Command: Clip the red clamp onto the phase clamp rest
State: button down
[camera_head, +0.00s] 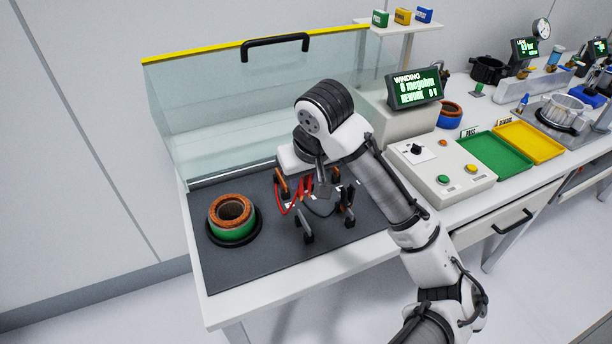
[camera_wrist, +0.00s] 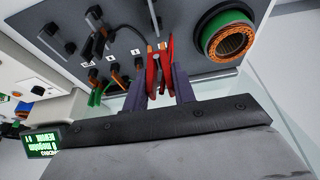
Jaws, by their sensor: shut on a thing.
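The red clamp (camera_wrist: 153,72) is between the two purple fingers of my gripper (camera_wrist: 161,84), which is shut on it above the dark mat. In the head view, my gripper (camera_head: 308,188) is low over the mat and partly hides the red clamp and its red lead (camera_head: 285,208). In the wrist view, a green clamp (camera_wrist: 95,97) and black clamps (camera_wrist: 97,40) are beside several small posts by white labels (camera_wrist: 110,57). I cannot tell which post is the phase clamp rest. An orange-tipped piece shows right against the red clamp; whether they touch is unclear.
A stator (camera_head: 232,213) with copper windings and a green ring sits at the mat's left. A clear guard (camera_head: 265,105) with a black handle stands behind. A control box (camera_head: 440,172) and the winding tester (camera_head: 413,88) are to the right. The mat's front (camera_head: 260,270) is clear.

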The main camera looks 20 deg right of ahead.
aim_at(306, 193)
jog(key=shift+f+b, duration=1.75)
jog(key=shift+f, duration=1.35)
jog(key=shift+f+b, duration=1.05)
jog(key=shift+f, duration=0.5)
jog(key=c, duration=1.1)
grip_release()
jog(key=shift+o, duration=0.3)
jog(key=shift+o, duration=0.2)
jog(key=shift+r+p, duration=0.3)
jog(key=shift+p+v, duration=2)
